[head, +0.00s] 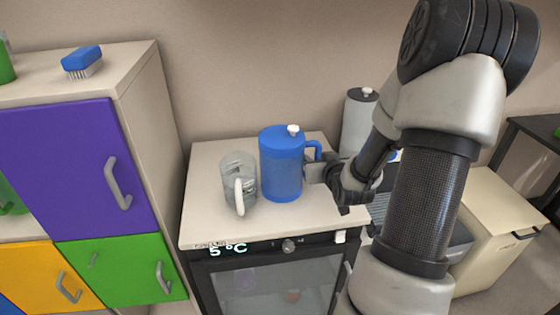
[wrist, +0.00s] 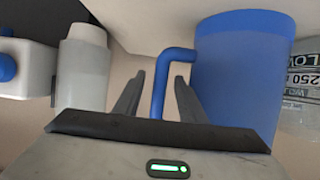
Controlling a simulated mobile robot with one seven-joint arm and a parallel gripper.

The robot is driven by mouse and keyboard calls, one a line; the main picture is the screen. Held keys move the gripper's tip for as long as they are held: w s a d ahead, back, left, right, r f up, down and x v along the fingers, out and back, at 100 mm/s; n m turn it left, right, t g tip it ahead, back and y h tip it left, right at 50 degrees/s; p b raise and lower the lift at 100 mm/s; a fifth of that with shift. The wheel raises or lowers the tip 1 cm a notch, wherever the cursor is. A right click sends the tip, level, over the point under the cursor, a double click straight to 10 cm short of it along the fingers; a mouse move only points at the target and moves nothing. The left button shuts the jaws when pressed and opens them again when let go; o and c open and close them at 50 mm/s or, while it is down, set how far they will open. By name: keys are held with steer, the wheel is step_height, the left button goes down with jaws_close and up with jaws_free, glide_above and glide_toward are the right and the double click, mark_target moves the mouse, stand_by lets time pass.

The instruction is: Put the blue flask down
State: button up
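The blue flask (head: 283,168) stands upright on top of the white cabinet with the glass door, and its base appears to rest on the surface. Its handle points right, towards my arm. In the wrist view the flask (wrist: 240,75) fills the right side, with its handle (wrist: 158,92) between my two fingers. My gripper (wrist: 157,92) is open around the handle, with a visible gap on each side. In the head view my gripper (head: 316,172) is at the flask's right side, partly hidden by my wrist.
A clear measuring jug (head: 239,181) stands close to the flask's left. A grey canister (head: 358,122) with a dark lid is behind on the right. A purple-doored cupboard (head: 75,168) rises on the left. The cabinet top (head: 270,224) is free in front.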

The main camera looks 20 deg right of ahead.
steer(key=shift+s, duration=0.1)
jaws_close()
stand_by(1.2)
steer(key=shift+r, duration=0.2)
